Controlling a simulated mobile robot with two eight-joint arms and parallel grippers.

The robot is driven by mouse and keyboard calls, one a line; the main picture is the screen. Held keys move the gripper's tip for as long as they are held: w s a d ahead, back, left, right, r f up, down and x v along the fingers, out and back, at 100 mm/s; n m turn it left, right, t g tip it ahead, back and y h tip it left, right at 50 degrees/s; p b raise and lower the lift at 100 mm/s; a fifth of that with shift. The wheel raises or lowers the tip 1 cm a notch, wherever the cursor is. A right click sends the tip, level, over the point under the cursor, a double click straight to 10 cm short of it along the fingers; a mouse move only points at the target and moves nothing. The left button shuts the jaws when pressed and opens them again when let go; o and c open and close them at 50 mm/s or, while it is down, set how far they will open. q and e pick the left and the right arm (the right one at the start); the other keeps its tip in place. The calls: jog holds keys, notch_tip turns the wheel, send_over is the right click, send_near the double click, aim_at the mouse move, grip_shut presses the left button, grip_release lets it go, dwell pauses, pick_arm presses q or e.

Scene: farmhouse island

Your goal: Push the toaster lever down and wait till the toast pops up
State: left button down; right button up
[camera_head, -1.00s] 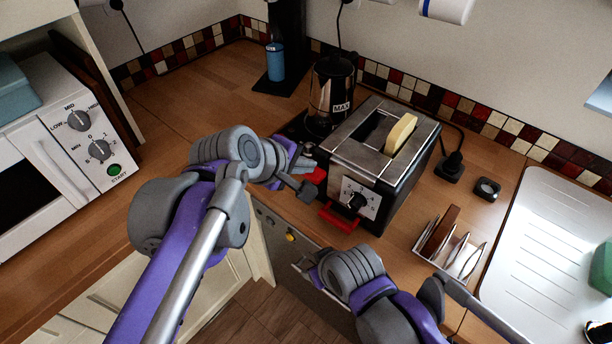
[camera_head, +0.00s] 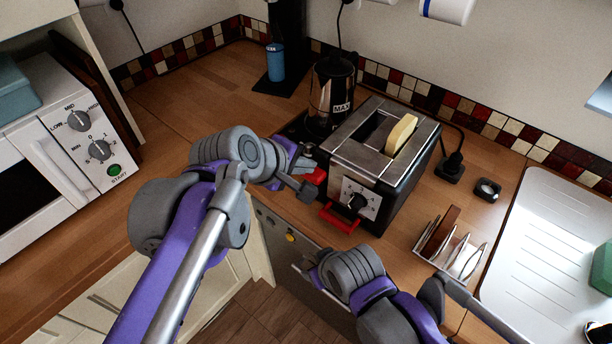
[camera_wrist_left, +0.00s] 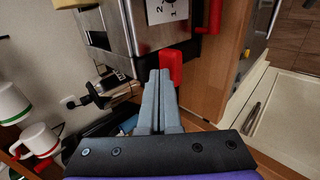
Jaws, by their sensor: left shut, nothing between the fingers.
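The silver and black toaster (camera_head: 352,148) stands on the wooden counter, with a dial on its front. One slice of bread (camera_head: 402,134) sticks up out of its right slot; the left slot looks empty. The red lever (camera_head: 316,176) is at the toaster's front left corner. My left gripper (camera_head: 309,182) is shut and empty at the lever. In the left wrist view, the shut fingertips (camera_wrist_left: 159,74) lie right beside the red lever (camera_wrist_left: 171,64); I cannot tell whether they touch. My right gripper (camera_head: 312,268) is low in front of the counter, its fingers unclear.
A red handle (camera_head: 339,219) sticks out low on the toaster's front. A kettle (camera_head: 332,94) stands close behind left. A toast rack (camera_head: 449,248) and a white drainer (camera_head: 553,245) are to the right. A microwave (camera_head: 62,140) is at the left. Counter between microwave and kettle is clear.

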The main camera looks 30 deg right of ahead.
pick_arm(q)
jog(key=shift+f, duration=0.15)
dwell(0.3)
jog(key=shift+f+b, duration=1.85)
jog(key=shift+f, duration=1.3)
jog(key=s+a+r+p, duration=0.3)
jog(key=a, duration=0.3)
jog(key=shift+a, duration=0.2)
jog(key=s+a+f+m+y, duration=0.1)
jog(key=a+f, duration=0.4)
jog(key=a, duration=0.5)
jog(key=s+a+f+m+t+y+p, duration=0.1)
jog(key=s+a+f+y, duration=0.3)
jog(key=a, duration=0.7)
jog(key=s+a+f+m+y+p, duration=0.1)
jog(key=s+a+f+m+y, duration=0.1)
jog(key=a+f, duration=0.4)
jog(key=s+a+y, duration=0.1)
jog(key=a, duration=0.4)
jog(key=shift+m+t, duration=0.3)
jog(key=shift+m, duration=0.1)
jog(key=shift+s, duration=0.15)
